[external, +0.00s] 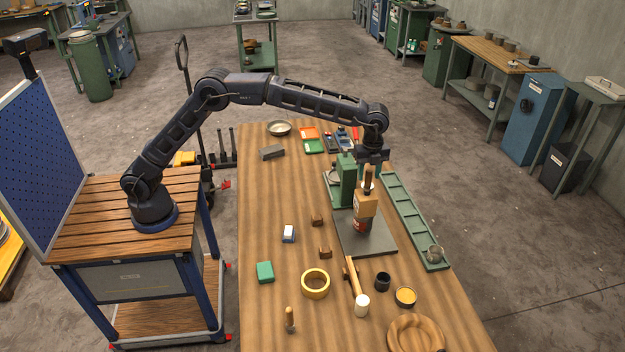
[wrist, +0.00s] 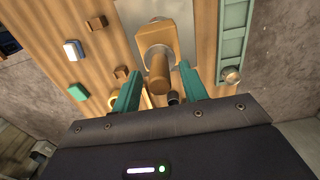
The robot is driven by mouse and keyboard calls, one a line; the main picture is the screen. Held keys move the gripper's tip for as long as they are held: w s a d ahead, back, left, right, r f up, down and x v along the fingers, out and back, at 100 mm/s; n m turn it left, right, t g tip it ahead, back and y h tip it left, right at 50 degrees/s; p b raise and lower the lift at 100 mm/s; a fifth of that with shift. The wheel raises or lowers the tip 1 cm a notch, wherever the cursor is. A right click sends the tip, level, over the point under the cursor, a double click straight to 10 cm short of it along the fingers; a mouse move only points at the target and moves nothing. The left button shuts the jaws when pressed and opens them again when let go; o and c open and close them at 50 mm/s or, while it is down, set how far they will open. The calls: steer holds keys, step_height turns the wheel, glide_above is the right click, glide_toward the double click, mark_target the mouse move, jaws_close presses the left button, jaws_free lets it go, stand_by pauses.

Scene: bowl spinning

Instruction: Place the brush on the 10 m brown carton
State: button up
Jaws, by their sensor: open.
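The brush (external: 368,174), with a brown wooden handle and a pale band at its lower end, stands upright, handle up. It appears to rest on a tan-brown block that looks like the brown carton (external: 366,205); its lettering is unreadable. In the wrist view the brush handle (wrist: 159,73) points towards the camera, with the carton (wrist: 172,37) beyond it. My gripper (external: 372,158) is just above the brush at the handle's top. In the wrist view its teal fingers (wrist: 162,80) are apart, with clear gaps to the handle on both sides.
Under the carton is a dark can with a red label (external: 362,225), on a grey plate (external: 382,240). A green stand (external: 346,182) is close on the left, a green rail tray (external: 405,212) on the right.

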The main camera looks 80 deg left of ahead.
step_height(320, 180, up, 11)
steer(key=s+a+r+n+t, duration=0.1)
steer(key=s+a+r+n, duration=0.1)
steer(key=s+a+r, duration=0.3)
steer(key=s+a+r+n, duration=0.2)
steer(key=s+a+r, duration=0.2)
steer(key=s, duration=0.4)
steer(key=s+a+r+n+t, duration=0.1)
steer(key=s+a+n, duration=0.15)
steer(key=s, duration=0.55)
steer(key=s+a+r+n, duration=0.1)
steer(key=s+a+n, duration=0.1)
steer(key=s+a, duration=0.35)
steer(key=s+a+f+n+t, duration=0.1)
steer(key=s+f, duration=0.4)
steer(key=s, duration=0.6)
steer(key=s+a+f+n, duration=0.4)
steer(key=s+f+n, duration=0.1)
steer(key=s, duration=0.6)
steer(key=s+a+f+n+t, duration=0.1)
steer(key=s+a+f+n, duration=0.2)
steer(key=s+f, duration=0.3)
steer(key=s, duration=0.5)
steer(key=shift+s+t, duration=0.3)
steer(key=shift+s, duration=0.05)
